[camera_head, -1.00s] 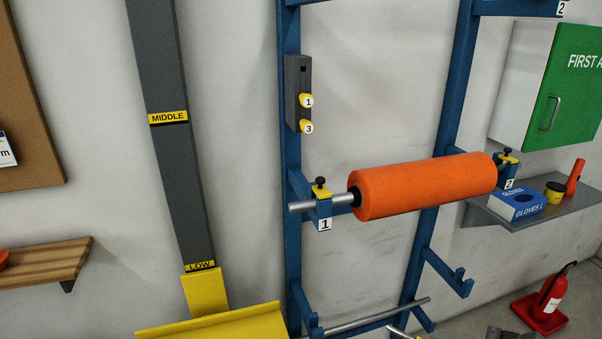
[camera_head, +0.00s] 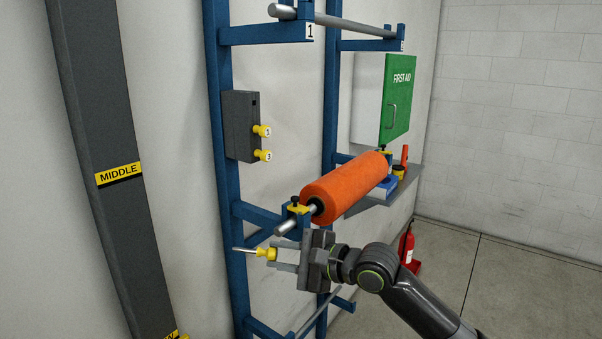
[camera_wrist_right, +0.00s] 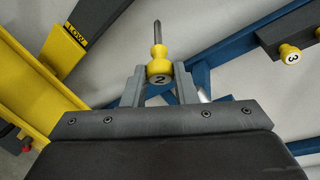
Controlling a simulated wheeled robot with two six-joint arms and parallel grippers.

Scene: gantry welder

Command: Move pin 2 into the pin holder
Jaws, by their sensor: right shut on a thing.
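Pin 2 (camera_head: 262,252) has a yellow head and a thin metal shaft. It also shows in the right wrist view (camera_wrist_right: 158,66), with the number 2 on its head. My right gripper (camera_head: 280,255) is shut on its yellow head, and the shaft points away from the fingers, leftward in the head view. The pin holder (camera_head: 238,125) is a dark grey block on the blue upright, above the gripper. It has an empty square hole near its top. Pin 1 (camera_head: 262,131) and pin 3 (camera_head: 263,155) sit in it below that hole. My left gripper is not in view.
An orange roll (camera_head: 345,188) on a metal bar rests on the blue rack (camera_head: 218,180), just above my right gripper. A grey post (camera_head: 85,130) with a MIDDLE label stands at left. A green first aid cabinet (camera_head: 398,95) and shelf are behind.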

